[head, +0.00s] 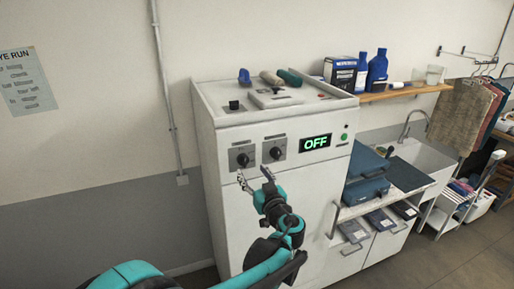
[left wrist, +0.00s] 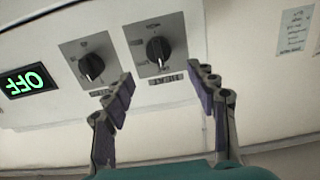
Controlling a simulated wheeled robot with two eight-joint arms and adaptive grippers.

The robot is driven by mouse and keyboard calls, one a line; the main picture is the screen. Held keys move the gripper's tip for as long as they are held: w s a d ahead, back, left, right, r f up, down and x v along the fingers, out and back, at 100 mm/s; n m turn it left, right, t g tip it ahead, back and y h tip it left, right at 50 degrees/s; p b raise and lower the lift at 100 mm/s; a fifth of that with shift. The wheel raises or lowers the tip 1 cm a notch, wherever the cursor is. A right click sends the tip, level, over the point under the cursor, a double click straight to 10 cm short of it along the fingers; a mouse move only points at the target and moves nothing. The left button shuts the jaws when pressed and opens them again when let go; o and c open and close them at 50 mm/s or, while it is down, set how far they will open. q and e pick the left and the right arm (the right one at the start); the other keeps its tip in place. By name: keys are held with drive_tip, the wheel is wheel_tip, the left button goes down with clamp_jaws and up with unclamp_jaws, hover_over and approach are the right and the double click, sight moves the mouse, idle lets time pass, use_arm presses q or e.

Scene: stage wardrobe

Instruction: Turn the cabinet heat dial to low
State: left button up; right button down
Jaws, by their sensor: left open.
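The white cabinet (head: 262,200) has two black dials on square grey plates, a left dial (head: 242,159) and a right dial (head: 276,153). Their labels are too small to read surely. A display (head: 315,142) beside them reads OFF in green. My left gripper (head: 254,175) is open and empty, just in front of and below the dials. The left wrist view is upside down: the left dial (left wrist: 158,49) lies just beyond and between my open fingers (left wrist: 163,76), apart from them. The right dial (left wrist: 92,66) is left of them there. My right gripper is not in view.
The cabinet top holds a black knob (head: 234,105), a blue item (head: 244,76) and rolled items (head: 288,77). A handle (head: 335,220) stands out from its front. A shelf (head: 405,91) with blue bottles and a sink (head: 424,158) are to the right.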

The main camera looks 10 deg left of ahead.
sight(245, 161)
use_arm(q)
drive_tip(key=p+x, duration=0.1)
drive_tip(key=x, duration=0.6)
drive_tip(key=shift+w+a, duration=0.15)
drive_tip(key=shift+w, duration=0.1)
drive_tip(key=c, duration=1.2)
